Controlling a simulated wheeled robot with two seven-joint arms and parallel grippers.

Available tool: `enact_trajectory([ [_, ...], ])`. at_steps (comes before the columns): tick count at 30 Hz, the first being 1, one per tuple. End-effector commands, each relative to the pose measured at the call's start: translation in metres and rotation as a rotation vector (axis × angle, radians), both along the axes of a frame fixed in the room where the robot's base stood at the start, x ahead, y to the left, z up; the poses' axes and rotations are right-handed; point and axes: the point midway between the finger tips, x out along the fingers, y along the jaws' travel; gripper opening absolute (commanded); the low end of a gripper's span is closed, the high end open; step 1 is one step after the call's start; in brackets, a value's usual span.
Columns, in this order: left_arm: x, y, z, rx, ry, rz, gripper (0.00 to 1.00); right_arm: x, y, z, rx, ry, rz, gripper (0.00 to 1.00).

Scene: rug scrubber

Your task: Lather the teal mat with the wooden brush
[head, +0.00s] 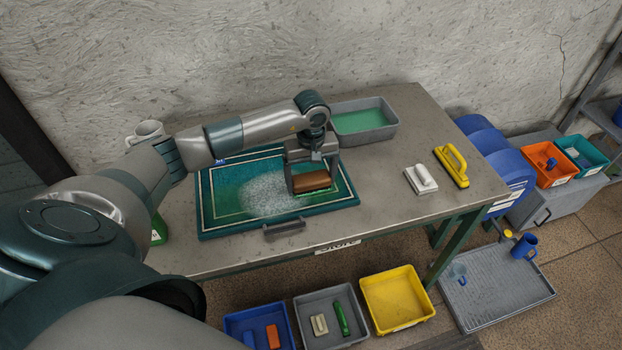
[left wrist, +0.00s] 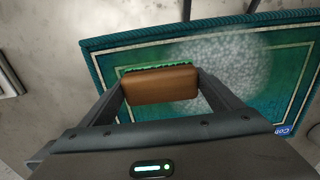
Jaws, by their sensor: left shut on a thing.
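The teal mat (head: 228,225) lies flat on the grey table, with pale border lines and a white foamy patch over its middle. The foam also shows on the mat in the left wrist view (left wrist: 295,70). My left gripper (head: 312,183) is shut on the wooden brush (head: 311,180), which is at the right part of the mat, beside the foam. In the left wrist view the brush (left wrist: 161,85) sits between the fingers, its green bristles facing the mat. I cannot tell if the bristles touch it. My right gripper is not in view.
A grey basin of green liquid (head: 362,118) stands behind the mat. A white-handled brush (head: 421,179) and a yellow-handled one (head: 452,165) lie at the table's right. Blue, grey and yellow bins (head: 397,299) are on the floor.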

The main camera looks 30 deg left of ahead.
Motion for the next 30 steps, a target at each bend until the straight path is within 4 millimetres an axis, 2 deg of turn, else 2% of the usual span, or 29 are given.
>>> enact_trajectory([
  [14,0.002,-0.001,-0.007,0.000,-0.001,0.000,0.57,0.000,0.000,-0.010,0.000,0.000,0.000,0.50],
  [30,0.031,-0.026,-0.008,-0.001,-0.001,0.000,0.57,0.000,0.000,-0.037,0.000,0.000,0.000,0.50],
])
